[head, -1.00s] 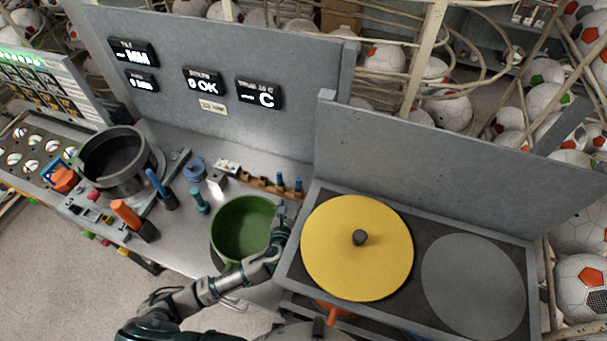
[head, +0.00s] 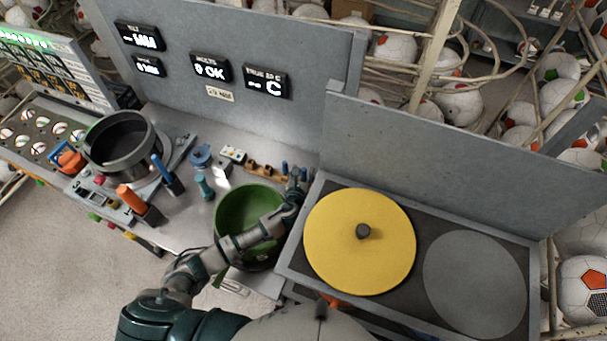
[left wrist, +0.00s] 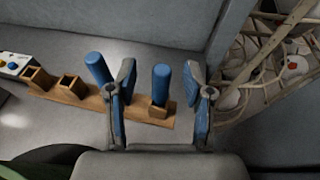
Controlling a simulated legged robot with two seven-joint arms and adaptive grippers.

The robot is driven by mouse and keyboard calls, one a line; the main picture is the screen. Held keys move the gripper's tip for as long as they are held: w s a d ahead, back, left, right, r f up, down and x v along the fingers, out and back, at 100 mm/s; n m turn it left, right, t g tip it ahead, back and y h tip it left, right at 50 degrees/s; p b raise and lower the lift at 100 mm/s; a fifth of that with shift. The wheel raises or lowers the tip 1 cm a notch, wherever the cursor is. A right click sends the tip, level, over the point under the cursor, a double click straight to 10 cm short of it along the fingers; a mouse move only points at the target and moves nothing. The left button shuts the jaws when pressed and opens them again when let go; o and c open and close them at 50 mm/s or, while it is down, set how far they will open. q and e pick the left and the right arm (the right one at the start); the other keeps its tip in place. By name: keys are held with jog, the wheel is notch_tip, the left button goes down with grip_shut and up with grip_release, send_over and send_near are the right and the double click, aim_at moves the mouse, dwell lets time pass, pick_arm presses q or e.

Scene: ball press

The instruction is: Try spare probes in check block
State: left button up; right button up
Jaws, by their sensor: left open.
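Two blue probes stand at the right end of a wooden rack (left wrist: 93,99). The right probe (left wrist: 161,84) appears between the fingers of my left gripper (left wrist: 161,75) in the left wrist view, with gaps on both sides. The left probe (left wrist: 97,68) leans left in that view, just outside the left finger. My left gripper is open, and in the head view it (head: 296,182) is over the rack's right end. The rack (head: 262,169) has empty sockets to the left. I cannot tell which object is the check block. My right gripper is out of view.
A green pot (head: 240,208) sits under my left forearm. A yellow disc (head: 359,255) lies on the hob at right. A small white box with buttons (head: 232,153), a blue knob-like part (head: 201,156) and a teal peg (head: 205,187) stand left of the rack. A grey panel rises behind.

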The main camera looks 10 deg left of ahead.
pick_arm(q)
jog(key=shift+x, duration=0.95)
jog(key=shift+d+r, duration=0.1)
grip_shut()
